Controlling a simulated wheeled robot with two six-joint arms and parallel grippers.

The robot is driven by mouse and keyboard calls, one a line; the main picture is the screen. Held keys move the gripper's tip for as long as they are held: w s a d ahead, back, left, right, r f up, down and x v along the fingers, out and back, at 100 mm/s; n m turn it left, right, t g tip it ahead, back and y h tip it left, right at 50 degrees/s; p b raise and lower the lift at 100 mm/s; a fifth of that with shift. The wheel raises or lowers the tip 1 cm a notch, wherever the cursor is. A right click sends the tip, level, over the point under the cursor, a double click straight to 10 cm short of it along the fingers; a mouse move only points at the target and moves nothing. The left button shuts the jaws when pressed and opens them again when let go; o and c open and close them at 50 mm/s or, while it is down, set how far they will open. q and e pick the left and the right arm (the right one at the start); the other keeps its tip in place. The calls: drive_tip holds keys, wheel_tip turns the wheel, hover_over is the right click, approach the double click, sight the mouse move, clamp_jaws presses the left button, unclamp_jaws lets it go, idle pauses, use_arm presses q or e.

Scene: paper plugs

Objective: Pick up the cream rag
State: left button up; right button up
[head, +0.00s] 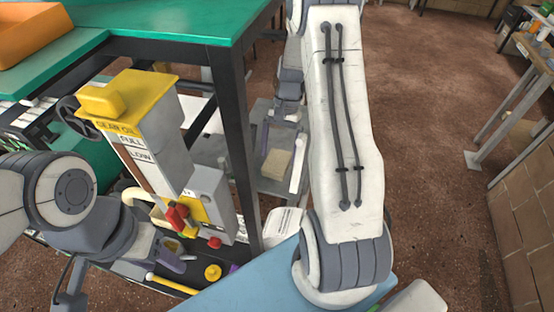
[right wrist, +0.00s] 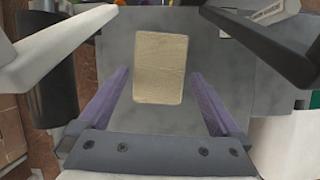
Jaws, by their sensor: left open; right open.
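The cream rag (head: 276,164) is a flat, pale rectangle lying on a grey shelf (head: 252,177) beyond the green-topped table. It also shows in the right wrist view (right wrist: 160,66), flat on the grey surface. My right gripper (head: 279,138) is close to the rag in the head view, partly hidden by my right arm. In the right wrist view its purple fingers (right wrist: 160,73) are open, and the rag appears between and beyond the tips. The gap between tips and rag is hard to judge. My left gripper (head: 178,257) is open at the lower left, far from the rag.
A yellow-topped gear oil machine (head: 140,125) stands left of the shelf. The green table (head: 180,22) and its dark leg (head: 235,130) rise beside the shelf. An orange tray (head: 30,30) sits on the table. Brown floor (head: 430,90) lies open to the right.

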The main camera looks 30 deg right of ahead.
drive_tip(key=shift+x, duration=0.85)
drive_tip(key=shift+f, duration=0.1)
drive_tip(key=shift+f, duration=0.25)
drive_tip(key=shift+s, duration=0.1)
drive_tip(key=c, duration=1.1)
drive_tip(key=shift+c, duration=0.2)
